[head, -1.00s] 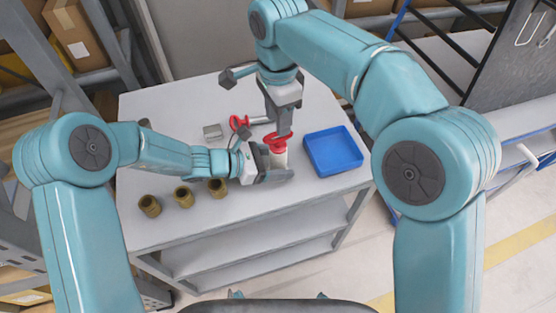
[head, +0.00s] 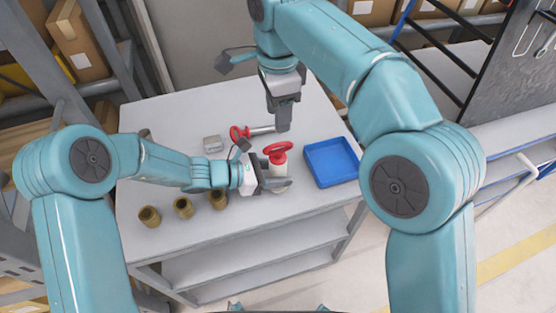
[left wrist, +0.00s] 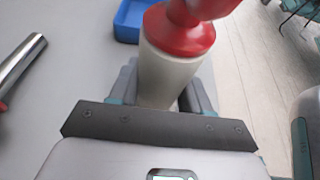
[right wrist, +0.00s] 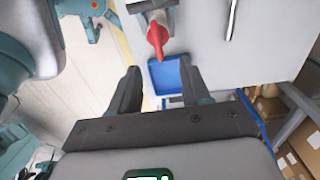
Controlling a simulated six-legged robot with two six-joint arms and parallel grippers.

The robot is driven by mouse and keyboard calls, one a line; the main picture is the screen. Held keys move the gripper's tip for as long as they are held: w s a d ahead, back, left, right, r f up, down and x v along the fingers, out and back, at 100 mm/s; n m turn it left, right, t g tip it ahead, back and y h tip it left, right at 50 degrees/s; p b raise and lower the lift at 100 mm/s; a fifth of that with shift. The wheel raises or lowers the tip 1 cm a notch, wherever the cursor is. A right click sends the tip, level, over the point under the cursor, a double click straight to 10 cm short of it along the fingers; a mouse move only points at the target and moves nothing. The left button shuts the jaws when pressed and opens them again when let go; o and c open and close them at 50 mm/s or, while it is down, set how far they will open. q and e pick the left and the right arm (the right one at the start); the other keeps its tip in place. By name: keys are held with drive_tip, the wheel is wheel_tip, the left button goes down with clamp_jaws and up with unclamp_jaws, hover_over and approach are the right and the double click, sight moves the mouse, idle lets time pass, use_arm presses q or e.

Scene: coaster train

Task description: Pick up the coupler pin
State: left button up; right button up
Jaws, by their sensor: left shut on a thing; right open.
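The coupler pin (head: 262,130), a silver rod with a red ring handle, lies on the table behind my left gripper. Its metal rod (left wrist: 20,72) shows at the left of the left wrist view and its shaft (right wrist: 231,20) at the top of the right wrist view. My left gripper (head: 278,186) is shut on a white cylinder (left wrist: 165,75) with a red top (head: 277,152), held upright. My right gripper (head: 283,126) is open and empty, pointing down near the rod's plain end in the head view. I cannot tell its height above the table.
A blue tray (head: 331,162) stands to the right on the table. Several brass-coloured cylinders (head: 183,207) stand at the front left. A small grey metal block (head: 213,144) lies left of the pin. The back of the table is clear.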

sight(278, 144)
wheel_tip(278, 144, down, 5)
drive_tip(key=shift+d, duration=0.1)
drive_tip(key=f, duration=0.5)
drive_tip(key=shift+s+f, duration=0.2)
clamp_jaws()
drive_tip(key=shift+r, duration=0.1)
idle(1.0)
